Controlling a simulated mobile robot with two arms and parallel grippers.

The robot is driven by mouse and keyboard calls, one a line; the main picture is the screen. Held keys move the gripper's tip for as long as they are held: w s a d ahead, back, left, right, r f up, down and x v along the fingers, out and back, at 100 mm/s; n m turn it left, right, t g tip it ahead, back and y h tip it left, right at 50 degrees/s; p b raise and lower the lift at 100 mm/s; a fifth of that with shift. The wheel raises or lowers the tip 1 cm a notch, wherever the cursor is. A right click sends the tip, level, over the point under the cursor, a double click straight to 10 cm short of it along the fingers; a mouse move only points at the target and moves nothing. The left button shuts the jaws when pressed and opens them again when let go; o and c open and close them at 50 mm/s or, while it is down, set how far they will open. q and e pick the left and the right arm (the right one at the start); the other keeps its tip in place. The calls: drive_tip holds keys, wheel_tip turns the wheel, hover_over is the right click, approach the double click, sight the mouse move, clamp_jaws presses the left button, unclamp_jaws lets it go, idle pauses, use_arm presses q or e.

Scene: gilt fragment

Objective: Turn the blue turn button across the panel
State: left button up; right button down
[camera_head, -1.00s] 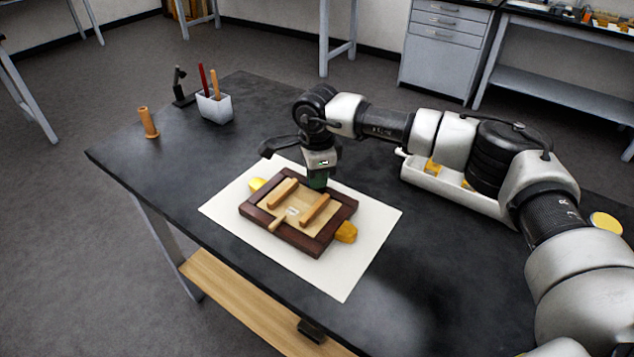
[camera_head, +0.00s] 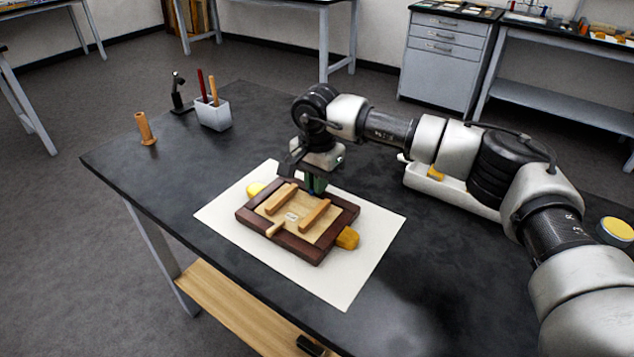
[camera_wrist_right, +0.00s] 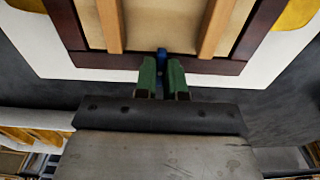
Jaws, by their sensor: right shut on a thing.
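The panel, a light wooden board in a dark brown frame (camera_head: 328,243), lies on a white sheet on the table. Two light wooden bars cross its back, with a small label between them. A wooden turn button (camera_head: 275,229) sits at the frame's near left side. The blue turn button (camera_wrist_right: 162,54) shows in the wrist view at the frame's edge, between the green fingertips of my right gripper (camera_wrist_right: 162,72). In the head view my right gripper (camera_head: 315,184) is at the frame's far side, shut on the blue button and mostly hiding it. My left gripper is not in view.
Yellow blocks (camera_head: 347,238) touch the frame's corners on the white sheet (camera_head: 350,285). A white tray (camera_head: 450,191) lies behind my right arm. A cup of tools (camera_head: 213,114), a wooden spool (camera_head: 145,129) and a small black stand (camera_head: 180,95) are at the back left.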

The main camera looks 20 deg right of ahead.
idle(0.5)
drive_tip(key=c, duration=1.2)
unclamp_jaws()
drive_tip(key=shift+r, duration=0.1)
wheel_tip(320, 180, up, 11)
drive_tip(key=shift+f, duration=0.2)
